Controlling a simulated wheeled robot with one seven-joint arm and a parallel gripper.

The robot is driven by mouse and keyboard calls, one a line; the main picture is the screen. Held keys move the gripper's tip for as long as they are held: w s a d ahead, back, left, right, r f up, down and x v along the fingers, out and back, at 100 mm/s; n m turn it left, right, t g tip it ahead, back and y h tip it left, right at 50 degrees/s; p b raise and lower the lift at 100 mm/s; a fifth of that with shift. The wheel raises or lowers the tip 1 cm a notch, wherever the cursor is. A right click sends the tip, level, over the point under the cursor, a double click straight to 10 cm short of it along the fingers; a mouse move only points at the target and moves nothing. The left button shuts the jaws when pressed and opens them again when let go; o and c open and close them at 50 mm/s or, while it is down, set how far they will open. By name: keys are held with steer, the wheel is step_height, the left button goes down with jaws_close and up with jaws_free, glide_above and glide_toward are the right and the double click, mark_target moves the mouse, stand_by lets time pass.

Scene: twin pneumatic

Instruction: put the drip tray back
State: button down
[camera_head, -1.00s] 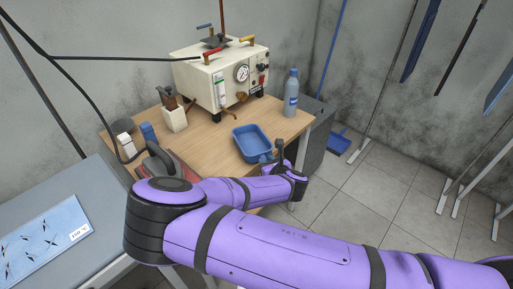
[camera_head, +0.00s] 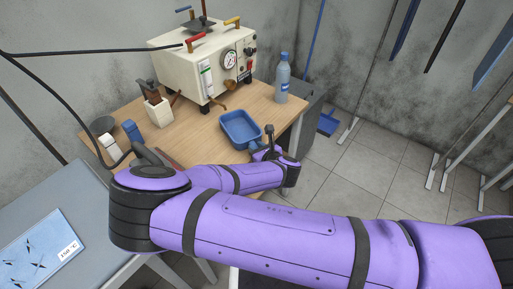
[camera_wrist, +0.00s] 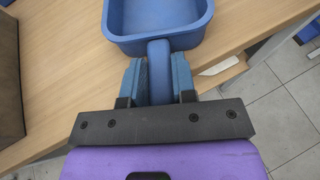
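The drip tray is a blue, shallow, open tray (camera_head: 240,128) with a short handle. It sits near the front right of the wooden table, and its inside looks empty. In the wrist view its rim (camera_wrist: 161,44) is just ahead of my gripper, and the handle (camera_wrist: 159,75) points back towards the palm. My gripper (camera_wrist: 158,60) has one blue finger on each side of the handle, and the fingertips appear to press against it. In the head view my gripper (camera_head: 257,146) is at the tray's near corner, partly hidden by my wrist.
A cream machine (camera_head: 205,65) with a gauge stands behind the tray. A blue bottle (camera_head: 283,77) stands to the right, near the table edge. A white holder (camera_head: 158,111) and small containers are on the left. A grey bench (camera_head: 90,215) is at lower left.

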steer(key=c, duration=0.9)
jaws_free()
steer(key=shift+r, duration=0.1)
steer(key=v, duration=1.2)
steer(key=shift+d, duration=0.1)
